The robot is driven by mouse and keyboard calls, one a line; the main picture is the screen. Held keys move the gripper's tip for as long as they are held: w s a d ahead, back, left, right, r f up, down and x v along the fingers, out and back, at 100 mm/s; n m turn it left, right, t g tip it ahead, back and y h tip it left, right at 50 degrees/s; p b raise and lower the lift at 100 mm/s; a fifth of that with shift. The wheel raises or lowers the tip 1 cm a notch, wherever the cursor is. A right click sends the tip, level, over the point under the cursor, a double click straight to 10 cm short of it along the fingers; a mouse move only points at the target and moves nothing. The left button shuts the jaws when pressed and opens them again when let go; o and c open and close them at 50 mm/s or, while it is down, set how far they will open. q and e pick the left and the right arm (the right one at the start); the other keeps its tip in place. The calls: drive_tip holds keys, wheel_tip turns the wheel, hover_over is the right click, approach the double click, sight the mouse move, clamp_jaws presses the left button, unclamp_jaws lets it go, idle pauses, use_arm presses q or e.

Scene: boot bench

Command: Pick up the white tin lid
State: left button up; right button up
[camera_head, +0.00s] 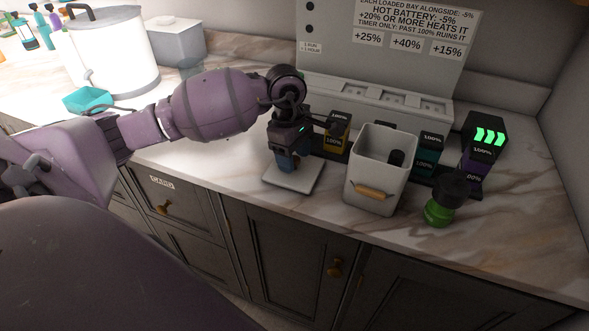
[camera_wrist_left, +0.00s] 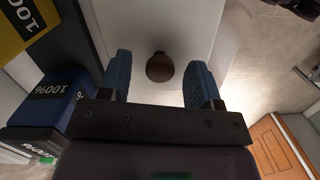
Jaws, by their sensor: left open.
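The white tin lid (camera_head: 303,184) lies flat on the marble counter, left of the open white tin (camera_head: 364,194). In the left wrist view the lid (camera_wrist_left: 125,25) fills the top middle, with a round brown knob (camera_wrist_left: 160,68) on it. My left gripper (camera_head: 288,164) is above the lid, pointing down and hiding the knob in the head view. In the wrist view its blue fingers (camera_wrist_left: 159,80) are open, one on each side of the knob. My right gripper is not in view.
The tin has a wooden handle and a dark object inside. A green-based jar (camera_head: 438,212) is near the front edge.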

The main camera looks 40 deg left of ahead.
use_arm(q)
drive_tip(key=shift+d+f, duration=0.1)
drive_tip(key=shift+f, duration=0.45)
drive_tip(key=c, duration=1)
drive_tip(key=shift+r, duration=0.15)
